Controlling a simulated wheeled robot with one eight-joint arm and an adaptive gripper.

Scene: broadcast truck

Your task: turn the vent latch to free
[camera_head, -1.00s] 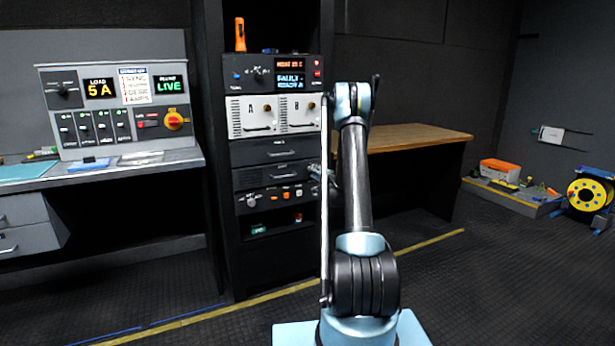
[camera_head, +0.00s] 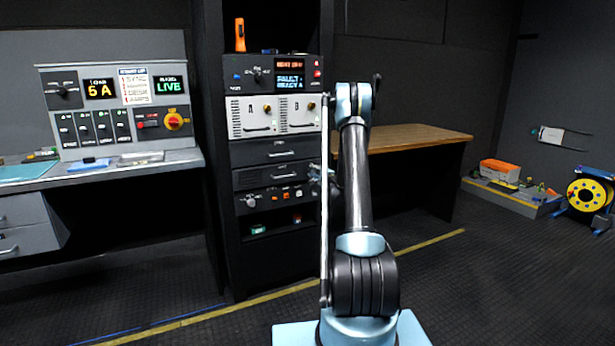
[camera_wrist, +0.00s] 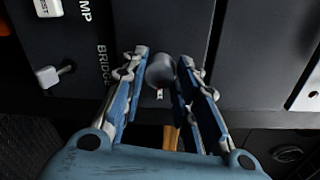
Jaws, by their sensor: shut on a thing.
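In the wrist view a round grey knob (camera_wrist: 160,71) stands out from a dark panel, with a small white and red mark just below it. I take it to be the vent latch; no readable label confirms this. My gripper (camera_wrist: 163,64) has one finger on each side of it and is shut on it. In the head view my gripper (camera_head: 317,181) is at the right edge of the rack, beside the lower panels. The arm largely hides the latch there, and its turned position cannot be read.
In the wrist view the panel carries a "BRIDGE" label and a pale toggle (camera_wrist: 47,76) left of my fingers. In the head view, a vented panel (camera_head: 275,176) and a button row (camera_head: 275,197) lie left of my gripper. A wooden desk (camera_head: 420,138) stands right of the arm.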

